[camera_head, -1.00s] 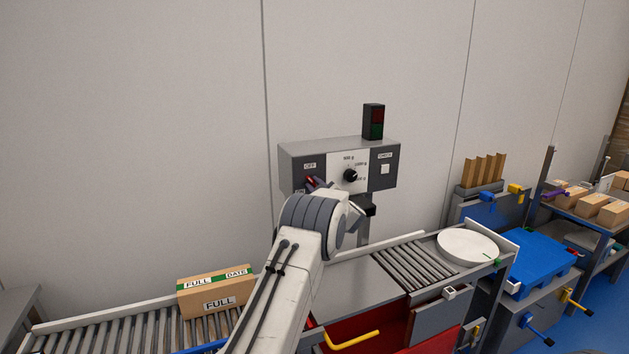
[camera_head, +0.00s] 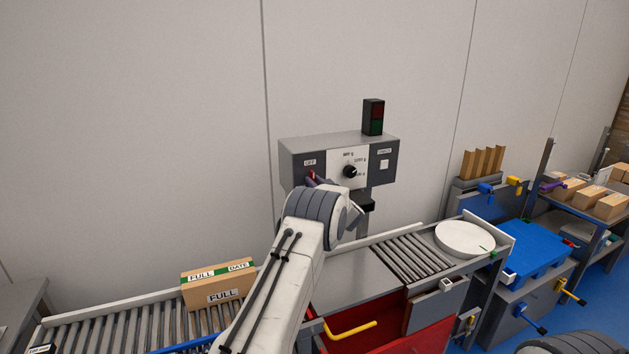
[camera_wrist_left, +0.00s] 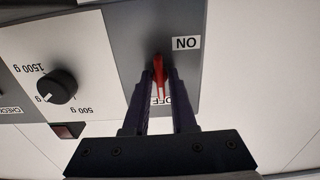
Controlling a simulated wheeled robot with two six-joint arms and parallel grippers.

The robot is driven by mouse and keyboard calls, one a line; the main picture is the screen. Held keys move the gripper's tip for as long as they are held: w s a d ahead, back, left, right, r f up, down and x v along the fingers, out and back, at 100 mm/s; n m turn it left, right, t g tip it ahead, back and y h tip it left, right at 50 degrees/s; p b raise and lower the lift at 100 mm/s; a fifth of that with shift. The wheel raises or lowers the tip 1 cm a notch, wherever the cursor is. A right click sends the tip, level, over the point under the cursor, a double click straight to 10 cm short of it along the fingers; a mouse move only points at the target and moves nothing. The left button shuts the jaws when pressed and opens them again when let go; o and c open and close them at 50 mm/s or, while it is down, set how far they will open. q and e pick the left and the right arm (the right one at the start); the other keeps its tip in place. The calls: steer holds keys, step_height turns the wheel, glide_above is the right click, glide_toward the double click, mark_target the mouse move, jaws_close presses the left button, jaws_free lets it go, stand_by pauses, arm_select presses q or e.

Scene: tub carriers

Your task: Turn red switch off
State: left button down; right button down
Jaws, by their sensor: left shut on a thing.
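The red switch (camera_head: 311,174) is a small lever on the left part of the grey control box (camera_head: 290,158), just below the OFF label (camera_head: 310,162). In the left wrist view the red lever (camera_wrist_left: 158,68) slants from below the ON label (camera_wrist_left: 187,43) to the OFF label (camera_wrist_left: 162,99), which it partly covers. That view is upside down. My left gripper (camera_head: 315,179) is at the switch, its two dark fingers (camera_wrist_left: 160,82) shut on the lever from both sides. My wrist hides the box's lower left part. My right gripper is not in view.
The box also bears a black knob (camera_head: 350,171), a white button (camera_head: 384,165) and a dark signal lamp (camera_head: 373,117). Below are a roller conveyor (camera_head: 410,256) with a white disc (camera_head: 465,238), a FULL carton (camera_head: 215,291) and a red open compartment (camera_head: 440,338).

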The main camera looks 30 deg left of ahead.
arm_select(q)
steer(key=shift+f, duration=0.1)
stand_by(0.4)
steer(key=c, duration=0.7)
jaws_free()
steer(key=shift+d, duration=0.1)
steer(key=shift+b+v, duration=2.35)
steer(key=shift+v, duration=2.9)
